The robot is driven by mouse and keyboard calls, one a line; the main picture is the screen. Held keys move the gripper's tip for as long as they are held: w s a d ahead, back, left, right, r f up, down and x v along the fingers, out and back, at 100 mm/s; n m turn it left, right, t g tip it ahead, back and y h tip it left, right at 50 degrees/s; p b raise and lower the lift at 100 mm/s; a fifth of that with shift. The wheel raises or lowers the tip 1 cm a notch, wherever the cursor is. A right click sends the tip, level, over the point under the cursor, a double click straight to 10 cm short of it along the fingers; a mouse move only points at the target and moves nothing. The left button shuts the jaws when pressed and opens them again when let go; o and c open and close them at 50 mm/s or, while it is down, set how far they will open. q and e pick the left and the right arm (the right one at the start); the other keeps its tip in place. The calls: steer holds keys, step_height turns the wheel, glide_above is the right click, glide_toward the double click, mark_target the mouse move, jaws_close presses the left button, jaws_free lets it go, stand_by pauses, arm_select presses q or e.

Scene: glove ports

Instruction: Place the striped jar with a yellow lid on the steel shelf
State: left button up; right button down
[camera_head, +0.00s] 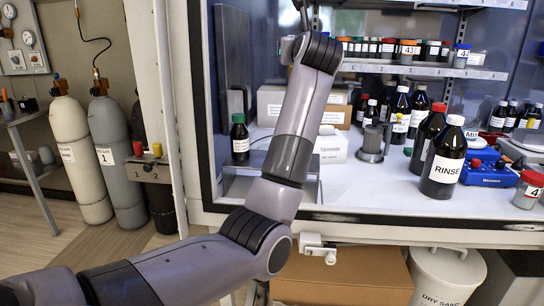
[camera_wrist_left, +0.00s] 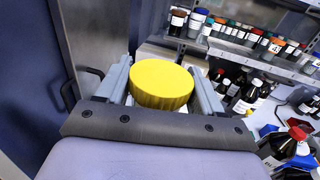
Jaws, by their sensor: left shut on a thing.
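My left gripper (camera_wrist_left: 162,92) is shut on a jar, whose round yellow lid (camera_wrist_left: 162,80) shows between the two fingers in the left wrist view. The jar's body and any stripes are hidden below the lid. In the head view my left arm rises past the cabinet opening, and its hand is mostly cut off by the top edge. A grey metal shelf (camera_head: 425,70) with numbered labels runs across the back of the cabinet, carrying several small bottles and jars; it also shows in the left wrist view (camera_wrist_left: 215,55). My right gripper is in neither view.
A green-capped dark bottle (camera_head: 240,138) stands at the cabinet's left, near a low metal stand (camera_head: 305,187). A RINSE bottle (camera_head: 445,160), other dark bottles and a blue device (camera_head: 488,172) occupy the right. The white worktop (camera_head: 365,190) is clear at front centre.

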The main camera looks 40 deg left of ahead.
arm_select(q)
steer(key=shift+a+r, duration=0.1)
steer(key=shift+r, duration=0.2)
steer(key=shift+f, duration=9.75)
steer(key=shift+f, duration=0.15)
steer(key=o, duration=1.1)
steer(key=shift+c, duration=0.2)
